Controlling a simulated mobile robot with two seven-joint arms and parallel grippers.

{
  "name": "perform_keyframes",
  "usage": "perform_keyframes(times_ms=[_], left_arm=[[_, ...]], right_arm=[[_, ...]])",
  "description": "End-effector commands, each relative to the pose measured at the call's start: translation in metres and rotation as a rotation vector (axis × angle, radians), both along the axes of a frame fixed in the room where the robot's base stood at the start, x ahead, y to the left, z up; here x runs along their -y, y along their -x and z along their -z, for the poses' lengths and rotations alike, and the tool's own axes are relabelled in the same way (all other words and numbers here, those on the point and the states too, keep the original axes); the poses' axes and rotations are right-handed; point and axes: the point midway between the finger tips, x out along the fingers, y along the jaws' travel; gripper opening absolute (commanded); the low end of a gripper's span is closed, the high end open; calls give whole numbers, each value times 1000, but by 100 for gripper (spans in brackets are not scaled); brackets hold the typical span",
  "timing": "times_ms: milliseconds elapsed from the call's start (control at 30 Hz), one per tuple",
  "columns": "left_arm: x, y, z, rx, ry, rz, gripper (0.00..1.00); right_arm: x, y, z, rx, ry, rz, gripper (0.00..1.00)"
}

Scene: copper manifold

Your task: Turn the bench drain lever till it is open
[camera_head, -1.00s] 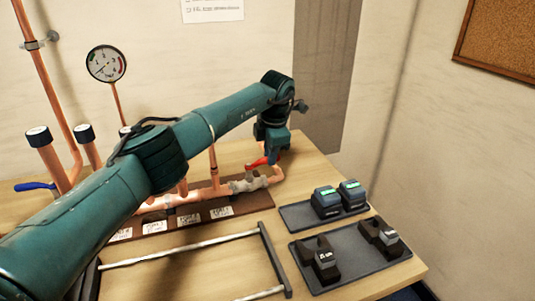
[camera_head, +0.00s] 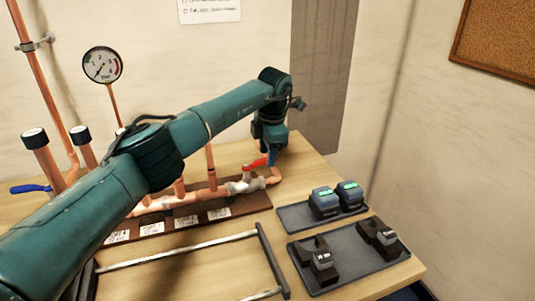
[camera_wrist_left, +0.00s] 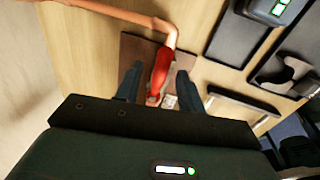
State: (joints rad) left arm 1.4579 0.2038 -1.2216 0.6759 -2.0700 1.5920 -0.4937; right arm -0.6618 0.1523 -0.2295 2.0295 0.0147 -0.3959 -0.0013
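The red drain lever (camera_head: 254,163) sits on a grey valve (camera_head: 245,184) at the right end of the copper pipe run. In the left wrist view the red lever (camera_wrist_left: 161,72) lies between the two dark fingers of my left gripper (camera_wrist_left: 158,80). The fingers are spread, with a visible gap on each side of the lever. In the head view my left gripper (camera_head: 270,156) points down by the lever, and its fingers are mostly hidden. My right gripper is not in view.
A pressure gauge (camera_head: 103,65) stands behind the pipes. A blue handle (camera_head: 31,188) is at far left. A metal bar frame (camera_head: 262,245) lies in front of the manifold. Two grey trays (camera_head: 350,279) with tools and green-lit devices (camera_head: 325,202) are at right.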

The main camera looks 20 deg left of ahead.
Motion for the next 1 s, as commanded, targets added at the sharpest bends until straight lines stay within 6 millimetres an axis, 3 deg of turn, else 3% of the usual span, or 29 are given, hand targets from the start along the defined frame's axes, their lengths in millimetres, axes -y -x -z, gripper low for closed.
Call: perform_keyframes(times_ms=[500,700,1000], left_arm=[[12,16,-102,4,0,-1,39],[14,19,-119,2,-1,-1,39],[14,19,-121,1,0,-1,39]], right_arm=[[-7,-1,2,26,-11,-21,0],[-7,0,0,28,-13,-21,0],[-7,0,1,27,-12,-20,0]])
